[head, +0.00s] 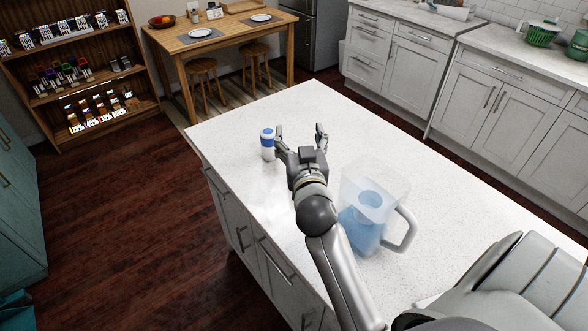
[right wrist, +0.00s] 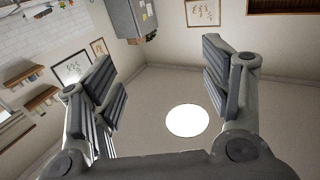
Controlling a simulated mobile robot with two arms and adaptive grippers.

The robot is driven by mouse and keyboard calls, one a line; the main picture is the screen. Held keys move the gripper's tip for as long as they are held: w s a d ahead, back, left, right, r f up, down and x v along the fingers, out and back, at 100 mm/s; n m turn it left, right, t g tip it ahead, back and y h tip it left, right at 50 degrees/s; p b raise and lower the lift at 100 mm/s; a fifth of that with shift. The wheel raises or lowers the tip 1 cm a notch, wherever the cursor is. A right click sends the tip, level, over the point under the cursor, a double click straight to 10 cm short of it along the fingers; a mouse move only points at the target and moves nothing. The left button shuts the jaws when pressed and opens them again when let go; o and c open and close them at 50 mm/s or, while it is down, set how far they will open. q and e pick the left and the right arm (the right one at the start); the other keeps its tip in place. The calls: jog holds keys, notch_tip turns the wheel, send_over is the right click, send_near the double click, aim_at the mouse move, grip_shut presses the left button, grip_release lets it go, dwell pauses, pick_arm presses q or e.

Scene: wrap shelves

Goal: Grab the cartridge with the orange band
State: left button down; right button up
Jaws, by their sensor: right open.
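I make out no cartridge with an orange band for certain. A white cylinder with a blue band (head: 267,144), perhaps a cartridge, stands upright on the white island top. My right gripper (head: 301,133) is above the island, its fingers spread and pointing up and away, just right of that cylinder. The left finger is close to the cylinder; I cannot tell if they touch. In the right wrist view the open fingers (right wrist: 165,75) have nothing between them, only ceiling and walls behind. My left gripper is out of view.
A clear pitcher with blue liquid (head: 366,213) stands right of my right forearm on the island (head: 315,105). A wooden shelf (head: 75,52) at far left holds several small packages, some orange-coloured. A wooden table (head: 220,36) with stools stands behind. The far island top is clear.

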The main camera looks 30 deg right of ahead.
notch_tip(320, 180, down, 14)
jog(key=b, duration=0.6)
jog(key=shift+w+d+f, duration=0.1)
jog(key=shift+f, duration=0.05)
jog(key=shift+w+d+r, duration=0.15)
jog(key=shift+w+r, duration=0.25)
jog(key=shift+w, duration=0.05)
jog(key=shift+p+x, duration=0.8)
jog(key=shift+x, duration=2.55)
jog(key=shift+f, duration=0.1)
jog(key=shift+s, duration=0.1)
jog(key=c, duration=1.2)
